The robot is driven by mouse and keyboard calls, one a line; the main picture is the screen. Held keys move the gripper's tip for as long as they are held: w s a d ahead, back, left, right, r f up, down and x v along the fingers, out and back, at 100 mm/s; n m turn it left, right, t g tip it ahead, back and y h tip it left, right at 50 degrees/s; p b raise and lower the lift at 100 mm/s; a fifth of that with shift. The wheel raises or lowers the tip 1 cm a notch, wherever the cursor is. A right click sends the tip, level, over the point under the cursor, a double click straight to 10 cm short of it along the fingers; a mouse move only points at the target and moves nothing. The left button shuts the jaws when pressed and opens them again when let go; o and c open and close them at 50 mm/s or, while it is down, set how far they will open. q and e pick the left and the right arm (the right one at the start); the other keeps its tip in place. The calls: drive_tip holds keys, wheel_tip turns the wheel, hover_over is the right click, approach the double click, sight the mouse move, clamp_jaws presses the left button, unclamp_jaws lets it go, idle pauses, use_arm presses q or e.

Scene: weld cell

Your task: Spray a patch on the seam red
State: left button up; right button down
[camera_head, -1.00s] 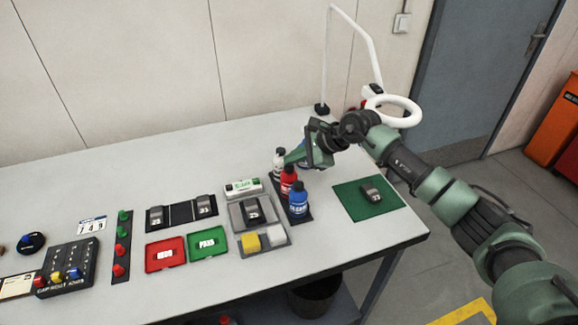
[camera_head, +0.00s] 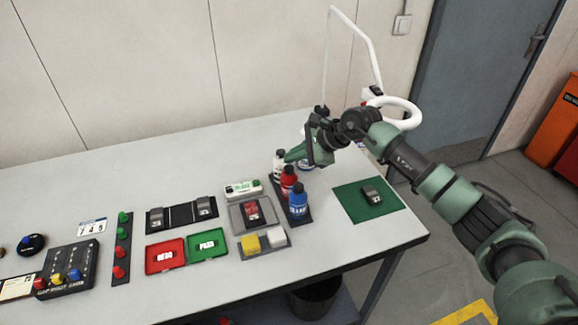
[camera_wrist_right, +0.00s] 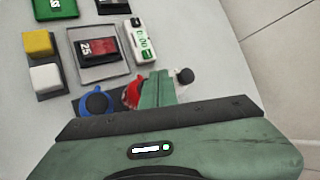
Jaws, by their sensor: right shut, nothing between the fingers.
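A dark part (camera_head: 252,213) with a red patch on top sits in the grey tray (camera_head: 237,220); in the right wrist view the part (camera_wrist_right: 97,47) shows red beside a "25" label. Three bottles stand in a row on a dark rack to its right: a white one with a black cap (camera_head: 278,166), a red one (camera_head: 288,180) and a blue one (camera_head: 298,204). My right gripper (camera_head: 292,156) is shut and empty, close by the white and red bottles. In the right wrist view its fingers (camera_wrist_right: 158,88) partly cover the red bottle (camera_wrist_right: 132,93). My left gripper is not in view.
A timer-like white box (camera_head: 243,188) lies behind the tray. Yellow and white blocks (camera_head: 264,240) are in front. Red (camera_head: 165,255) and green (camera_head: 208,245) trays lie left. A green mat (camera_head: 350,205) with another dark part is right. A ring lamp (camera_head: 393,111) stands behind my arm.

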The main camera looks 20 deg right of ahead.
sight(292, 169)
drive_tip(key=shift+r, duration=0.1)
drive_tip(key=shift+r+p, duration=1)
drive_tip(key=shift+r, duration=1.45)
idle(0.9)
